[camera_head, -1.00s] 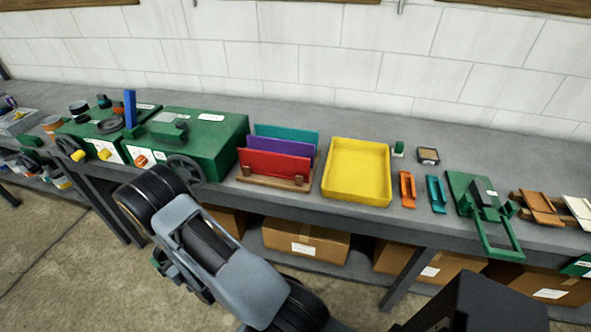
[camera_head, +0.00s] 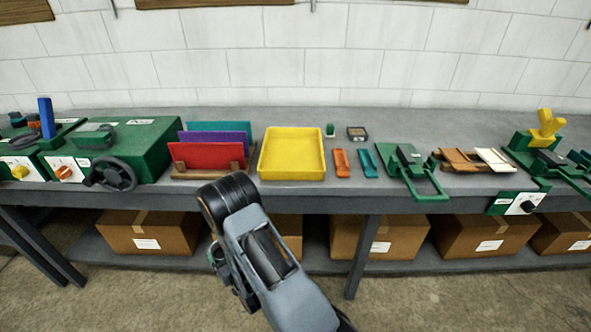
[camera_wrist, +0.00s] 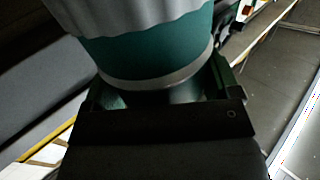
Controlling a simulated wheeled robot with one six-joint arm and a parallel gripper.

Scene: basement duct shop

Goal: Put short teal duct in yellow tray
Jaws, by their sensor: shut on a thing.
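The yellow tray (camera_head: 292,176) stands on the grey bench, upright and empty. In the wrist view my gripper (camera_wrist: 165,92) is shut on a round teal piece with a grey scalloped band, which looks like the short teal duct (camera_wrist: 150,55). Its far end is cut off by the picture edge. In the head view my arm's links hide most of the gripper and what it holds, low in front of the bench and left of the tray. A small flat teal piece (camera_head: 369,162) lies on the bench right of the tray, beside an orange one (camera_head: 341,163).
Red, purple and teal sheets stand in a wooden rack (camera_head: 181,174) just left of the tray. A green machine (camera_head: 125,150) with a handwheel is farther left. A green clamp-like tool (camera_head: 412,172) lies to the right. Cardboard boxes (camera_head: 150,232) sit on the shelf below.

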